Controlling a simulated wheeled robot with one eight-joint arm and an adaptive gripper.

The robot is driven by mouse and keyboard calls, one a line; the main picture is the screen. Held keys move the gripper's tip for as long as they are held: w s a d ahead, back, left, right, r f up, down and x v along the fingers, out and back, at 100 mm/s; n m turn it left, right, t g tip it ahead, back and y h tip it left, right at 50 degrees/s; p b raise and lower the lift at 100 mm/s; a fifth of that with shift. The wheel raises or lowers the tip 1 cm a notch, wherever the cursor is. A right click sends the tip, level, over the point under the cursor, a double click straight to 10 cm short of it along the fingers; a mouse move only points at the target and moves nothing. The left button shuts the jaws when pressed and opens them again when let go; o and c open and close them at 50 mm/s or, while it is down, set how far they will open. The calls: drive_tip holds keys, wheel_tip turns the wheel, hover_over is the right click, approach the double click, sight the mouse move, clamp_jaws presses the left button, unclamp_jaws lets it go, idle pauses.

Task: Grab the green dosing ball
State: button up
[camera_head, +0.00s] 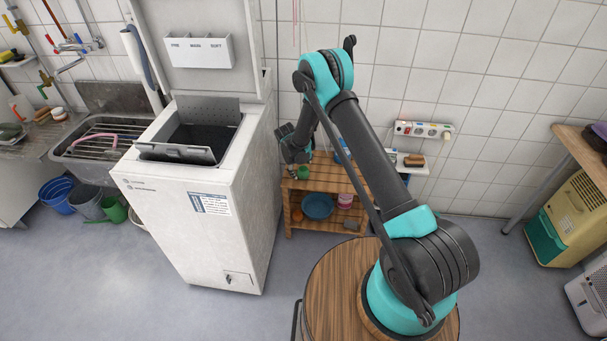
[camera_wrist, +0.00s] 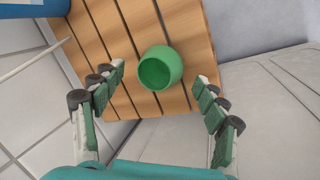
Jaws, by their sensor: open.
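The green dosing ball (camera_wrist: 160,68) is a round cup with an open mouth, on the slatted wooden shelf (camera_wrist: 115,40) in the wrist view. My gripper (camera_wrist: 160,85) is open, with one finger on each side of the picture. The ball shows between and just beyond the fingertips, apart from both. In the head view a small green thing (camera_head: 303,172), likely the ball, shows on the top of the wooden shelf (camera_head: 330,181). My gripper (camera_head: 291,165) hangs at the left end of that shelf, partly hidden by my arm, too small to make out there.
The white top-loading washer (camera_head: 200,190) stands close left of the shelf, its lid up. A blue container (camera_wrist: 32,8) is at the wrist view's upper left corner. A socket strip (camera_head: 423,130) is on the wall.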

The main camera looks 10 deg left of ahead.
drive_tip(key=shift+x, duration=1.35)
drive_tip(key=shift+c, duration=0.3)
drive_tip(key=c, duration=1)
drive_tip(key=shift+r, duration=0.1)
drive_tip(key=shift+c, duration=0.2)
